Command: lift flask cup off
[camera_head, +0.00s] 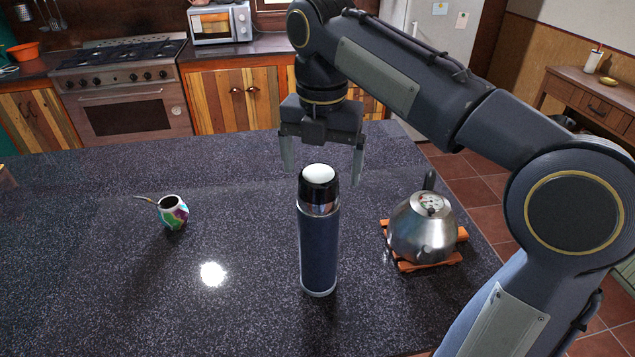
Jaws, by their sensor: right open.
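A dark blue flask (319,245) with steel bands stands upright near the middle of the dark speckled counter. Its black cup (319,188) with a pale round top sits on its upper end. My right gripper (322,176) points down with its two fingers spread wide, one to each side of the cup in the picture. The gripper is open and empty. It looks to be above or just behind the cup; the exact depth is hard to tell. My left gripper is not in view.
A steel kettle (422,228) stands on a wooden trivet (451,258) right of the flask. A colourful mate cup (173,213) with a metal straw stands to the left. Stove and cabinets stand behind.

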